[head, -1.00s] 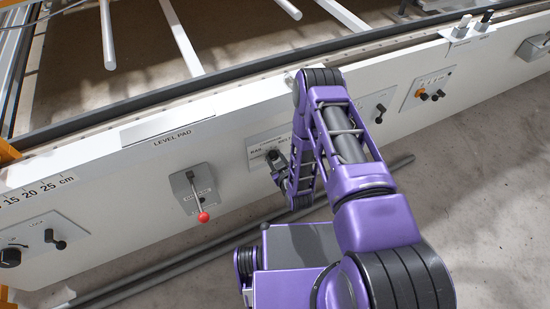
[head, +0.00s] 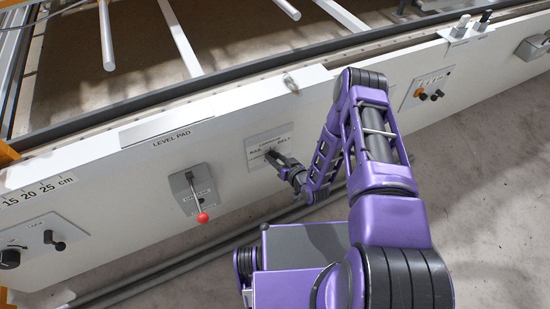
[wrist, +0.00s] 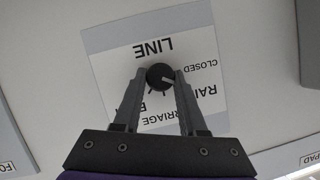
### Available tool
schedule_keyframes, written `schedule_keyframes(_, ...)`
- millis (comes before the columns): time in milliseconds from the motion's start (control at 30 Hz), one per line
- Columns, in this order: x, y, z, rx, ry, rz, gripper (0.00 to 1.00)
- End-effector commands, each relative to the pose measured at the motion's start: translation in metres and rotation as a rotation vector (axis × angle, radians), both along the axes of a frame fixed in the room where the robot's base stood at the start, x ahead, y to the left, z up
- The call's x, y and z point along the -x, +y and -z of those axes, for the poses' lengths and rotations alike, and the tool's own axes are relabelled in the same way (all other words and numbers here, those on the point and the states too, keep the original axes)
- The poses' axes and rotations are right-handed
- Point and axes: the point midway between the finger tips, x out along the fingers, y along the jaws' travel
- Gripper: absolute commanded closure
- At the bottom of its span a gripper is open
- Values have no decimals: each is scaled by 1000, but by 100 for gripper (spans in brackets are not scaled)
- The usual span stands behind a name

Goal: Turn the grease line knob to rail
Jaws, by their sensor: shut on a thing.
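The grease line knob (wrist: 160,76) is a small round black knob with a white pointer line, on a pale label plate (wrist: 112,65). The plate (head: 283,133) is on the white front panel in the head view. In the wrist view the lettering is upside down; LINE, CLOSED and RAIL are readable, other words partly hidden. The pointer aims right and slightly down, near CLOSED and RAIL; I cannot tell exactly which mark it meets. My gripper (wrist: 161,79) is shut on the knob, one finger on each side. In the head view my gripper (head: 273,157) partly hides the plate.
A red-tipped lever (head: 203,217) on a grey plate is left of the knob. Small switches (head: 430,95) are to the right and a black knob (head: 10,258) at far left. A long grey pipe (head: 130,275) lies on the floor below the panel.

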Motion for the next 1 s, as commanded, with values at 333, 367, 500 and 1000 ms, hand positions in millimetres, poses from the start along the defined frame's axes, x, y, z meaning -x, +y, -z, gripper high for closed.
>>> schedule_keyframes(333, 0, -2, 2, -150, 66, 2, 100)
schedule_keyframes(367, 0, -2, 2, -158, 69, 1, 100)
schedule_keyframes(500, 0, -2, 2, -179, 78, 1, 100)
schedule_keyframes(1000, 0, -2, 2, -184, 80, 0, 45)
